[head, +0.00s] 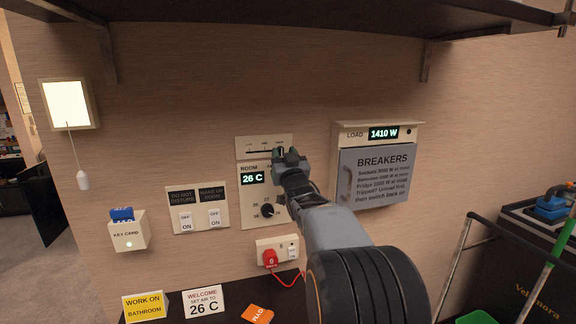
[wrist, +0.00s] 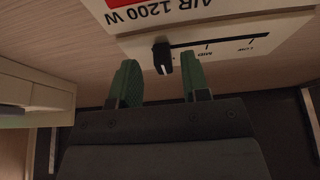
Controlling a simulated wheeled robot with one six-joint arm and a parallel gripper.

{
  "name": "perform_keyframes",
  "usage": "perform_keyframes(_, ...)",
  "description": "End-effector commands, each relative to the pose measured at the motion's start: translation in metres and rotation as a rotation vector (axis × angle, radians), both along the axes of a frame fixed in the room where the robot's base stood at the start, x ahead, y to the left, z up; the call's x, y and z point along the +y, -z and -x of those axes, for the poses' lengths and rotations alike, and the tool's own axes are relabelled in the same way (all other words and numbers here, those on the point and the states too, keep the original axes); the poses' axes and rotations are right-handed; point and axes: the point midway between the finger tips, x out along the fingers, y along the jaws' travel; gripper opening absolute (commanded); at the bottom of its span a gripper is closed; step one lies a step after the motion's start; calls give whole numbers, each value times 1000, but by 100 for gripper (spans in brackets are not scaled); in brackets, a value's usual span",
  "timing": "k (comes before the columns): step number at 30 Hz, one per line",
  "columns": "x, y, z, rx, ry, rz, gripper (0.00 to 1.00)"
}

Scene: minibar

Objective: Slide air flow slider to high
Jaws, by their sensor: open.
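The air flow slider panel (wrist: 225,44) shows upside down in the wrist view, with a dark slot and small labels that seem to read LOW at the right and MID in the middle. The black slider knob (wrist: 162,57) sits at the slot's left end in that view, opposite LOW; the label there is not readable.
The thermostat panel (head: 246,210) reads 26 C above a black dial (head: 267,209). The breaker box (head: 374,175) is close to the right of my gripper. A dark shelf (head: 290,18) overhangs above. A red plug (head: 270,258) sits in the socket below.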

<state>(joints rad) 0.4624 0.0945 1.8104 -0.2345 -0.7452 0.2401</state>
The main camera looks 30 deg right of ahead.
Motion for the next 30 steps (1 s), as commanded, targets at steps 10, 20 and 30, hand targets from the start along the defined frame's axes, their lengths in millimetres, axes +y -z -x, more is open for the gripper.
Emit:
perform_keyframes(10,16,26,55,-2,2,1,43)
perform_keyframes(20,30,45,104,-2,3,2,43)
perform_keyframes(30,35,52,120,-1,2,0,43)
